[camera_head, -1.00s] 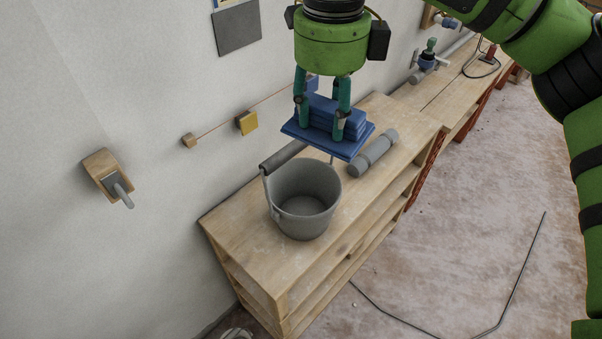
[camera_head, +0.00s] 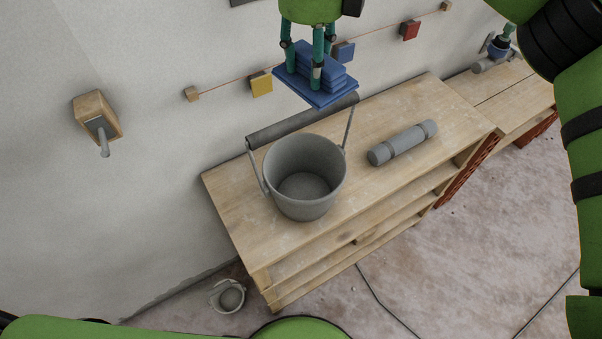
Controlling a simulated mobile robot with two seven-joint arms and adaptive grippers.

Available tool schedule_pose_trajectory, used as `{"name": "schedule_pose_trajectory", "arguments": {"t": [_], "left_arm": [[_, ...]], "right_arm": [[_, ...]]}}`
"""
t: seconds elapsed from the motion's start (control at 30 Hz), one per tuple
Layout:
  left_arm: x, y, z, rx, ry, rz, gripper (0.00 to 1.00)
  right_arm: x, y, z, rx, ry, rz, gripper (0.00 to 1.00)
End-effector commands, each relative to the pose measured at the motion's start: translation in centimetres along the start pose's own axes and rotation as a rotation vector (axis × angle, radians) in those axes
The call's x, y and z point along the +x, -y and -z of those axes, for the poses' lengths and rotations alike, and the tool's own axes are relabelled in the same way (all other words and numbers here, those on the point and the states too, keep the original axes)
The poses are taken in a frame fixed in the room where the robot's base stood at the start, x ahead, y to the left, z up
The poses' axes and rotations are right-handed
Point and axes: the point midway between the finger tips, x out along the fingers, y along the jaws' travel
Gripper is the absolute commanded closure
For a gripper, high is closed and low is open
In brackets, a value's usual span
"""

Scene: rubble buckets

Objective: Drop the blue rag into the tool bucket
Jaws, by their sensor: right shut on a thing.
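The blue rag (camera_head: 313,91) is a folded, layered stack. My right gripper (camera_head: 303,75) points down and is shut on it. It holds the rag in the air, above and behind the grey tool bucket (camera_head: 305,200) in the picture. The bucket stands upright and its visible inside is empty. Its raised handle (camera_head: 290,122) lies along the wall side, just below the rag in the picture; whether they touch I cannot tell. My left gripper is not in view.
The bucket stands on a wooden shelf bench (camera_head: 240,195). A grey roll (camera_head: 402,142) lies on the bench to its right. A small pale bucket (camera_head: 228,297) is on the floor. Yellow (camera_head: 261,83) and red (camera_head: 409,30) blocks hang along a string on the wall.

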Motion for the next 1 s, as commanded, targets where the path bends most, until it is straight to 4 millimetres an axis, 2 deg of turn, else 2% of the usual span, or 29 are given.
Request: {"name": "schedule_pose_trajectory", "arguments": {"t": [0.03, 0.23, 0.6, 0.63, 0.67, 0.7, 1.0], "left_arm": [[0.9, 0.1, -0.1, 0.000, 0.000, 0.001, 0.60], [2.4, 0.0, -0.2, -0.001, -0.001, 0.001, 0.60], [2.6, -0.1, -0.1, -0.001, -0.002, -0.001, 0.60], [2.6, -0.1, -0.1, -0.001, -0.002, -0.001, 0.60], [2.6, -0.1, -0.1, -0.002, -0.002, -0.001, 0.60], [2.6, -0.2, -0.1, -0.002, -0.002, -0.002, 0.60], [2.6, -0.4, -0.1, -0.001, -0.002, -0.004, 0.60]], "right_arm": [[1.1, 0.0, 0.0, 0.001, 0.000, 0.000, 0.92], [3.4, 0.0, 0.0, 0.000, -0.001, 0.000, 0.92], [3.9, 0.0, 0.0, 0.000, -0.001, 0.000, 0.92], [3.9, 0.0, 0.0, 0.000, -0.001, 0.000, 0.47], [3.9, 0.0, 0.0, 0.000, -0.001, 0.000, 0.35], [3.9, 0.0, 0.0, 0.000, 0.000, 0.000, 0.28], [3.9, 0.0, 0.0, 0.000, -0.001, 0.000, 0.28]]}}
